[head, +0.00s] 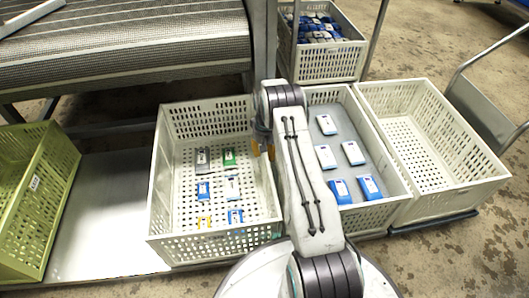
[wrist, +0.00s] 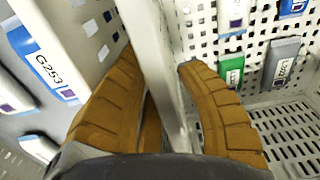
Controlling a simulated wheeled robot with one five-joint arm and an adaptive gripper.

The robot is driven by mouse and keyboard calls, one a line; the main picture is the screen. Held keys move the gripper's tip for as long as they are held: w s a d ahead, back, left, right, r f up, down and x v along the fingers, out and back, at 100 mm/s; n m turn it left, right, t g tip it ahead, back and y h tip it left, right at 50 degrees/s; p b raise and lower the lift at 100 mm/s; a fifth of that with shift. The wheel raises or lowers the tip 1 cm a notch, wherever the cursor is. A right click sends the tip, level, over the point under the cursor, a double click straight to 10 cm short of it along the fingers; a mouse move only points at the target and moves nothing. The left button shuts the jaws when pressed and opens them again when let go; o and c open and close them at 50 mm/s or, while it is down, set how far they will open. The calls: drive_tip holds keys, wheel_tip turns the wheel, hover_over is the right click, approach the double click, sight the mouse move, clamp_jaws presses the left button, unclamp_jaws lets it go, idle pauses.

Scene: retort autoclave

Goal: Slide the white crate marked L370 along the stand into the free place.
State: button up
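A white perforated crate (head: 160,170) stands on the metal stand (head: 110,210), with grey, green, white and blue packs inside. No label reading L370 is legible, so I cannot tell which crate bears it. My gripper (head: 263,150) reaches down at this crate's right wall, one orange finger on each side. In the wrist view my gripper (wrist: 157,58) straddles the white wall (wrist: 160,70); both fingertips look close to it, but firm contact is unclear. To the crate's right in the head view is a grey-floored white crate (head: 390,165), partly hidden by my arm.
A green crate (head: 55,195) stands at the stand's left end; bare stand lies between it and the white crate. An empty white crate (head: 470,190) stands at right beside a trolley (head: 485,110). Another filled crate (head: 325,65) and a grey mesh conveyor (head: 130,45) are behind.

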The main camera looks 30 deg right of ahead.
drive_tip(key=shift+o, duration=0.4)
drive_tip(key=shift+s+d, duration=0.15)
drive_tip(key=shift+d, duration=0.1)
wheel_tip(320, 180, up, 8)
drive_tip(key=shift+a, duration=0.25)
idle(0.6)
